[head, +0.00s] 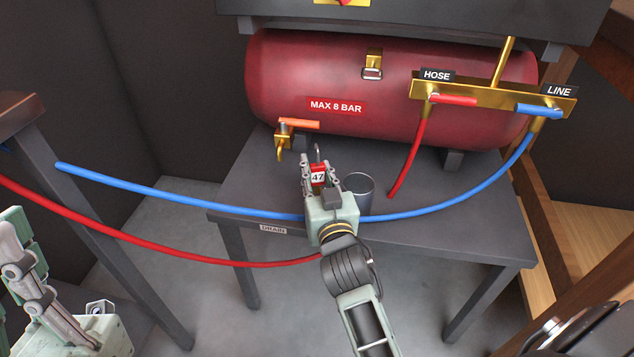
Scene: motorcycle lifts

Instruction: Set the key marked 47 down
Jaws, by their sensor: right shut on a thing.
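The key marked 47 (318,176) shows as a small red piece with a white 47 label and a thin grey metal part pointing up. My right gripper (319,166) is shut on it, one finger on each side. The gripper is in front of the red tank, over the front part of the dark grey table (470,235). I cannot tell how far the key is above the table top. My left gripper (22,262) shows partly at the lower left, away from the table; its fingertips are not clear.
A grey metal cup (358,190) stands just right of my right gripper. Behind are the red tank (330,75), an orange-handled drain tap (298,124) and a brass manifold (480,94). A blue hose (440,210) and a red hose (200,252) cross near my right gripper.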

